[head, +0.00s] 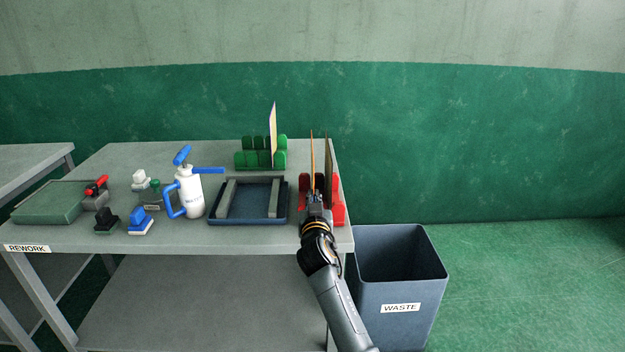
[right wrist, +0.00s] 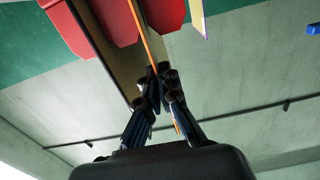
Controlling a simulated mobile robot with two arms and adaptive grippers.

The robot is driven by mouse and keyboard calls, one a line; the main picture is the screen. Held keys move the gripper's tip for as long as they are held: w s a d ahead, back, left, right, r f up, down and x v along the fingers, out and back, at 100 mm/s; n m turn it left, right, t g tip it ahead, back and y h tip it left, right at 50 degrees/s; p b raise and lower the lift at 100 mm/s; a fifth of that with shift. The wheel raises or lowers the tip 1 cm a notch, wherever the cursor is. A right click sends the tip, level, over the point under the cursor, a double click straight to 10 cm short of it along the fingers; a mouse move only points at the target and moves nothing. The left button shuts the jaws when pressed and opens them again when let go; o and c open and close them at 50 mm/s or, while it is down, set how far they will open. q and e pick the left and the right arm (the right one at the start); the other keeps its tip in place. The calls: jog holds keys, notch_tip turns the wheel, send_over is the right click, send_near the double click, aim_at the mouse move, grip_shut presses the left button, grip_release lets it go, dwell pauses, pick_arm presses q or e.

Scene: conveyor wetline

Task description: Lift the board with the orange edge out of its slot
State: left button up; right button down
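The board with the orange edge (head: 313,158) stands upright in the red rack (head: 339,208) at the right end of the table. In the right wrist view its thin orange edge (right wrist: 144,35) runs between the fingertips. My right gripper (head: 316,194) is at the front of this board, low near the rack; its fingers (right wrist: 160,88) are drawn together on the board's edge. The board's lower end in the slot is hidden by the gripper in the head view. My left gripper is not in view.
A darker board (head: 328,160) stands close on the right in the same rack. A green rack (head: 246,160) holds a pale board (head: 273,132). A blue tray (head: 248,221), a white bottle (head: 190,194) and brushes lie left. A waste bin (head: 401,280) stands beside the table.

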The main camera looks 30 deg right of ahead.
jog(key=shift+r, duration=0.1)
notch_tip(320, 180, up, 10)
jog(key=p, duration=0.7)
jog(key=shift+f+p, duration=0.25)
jog(key=shift+p, duration=0.1)
dwell(0.5)
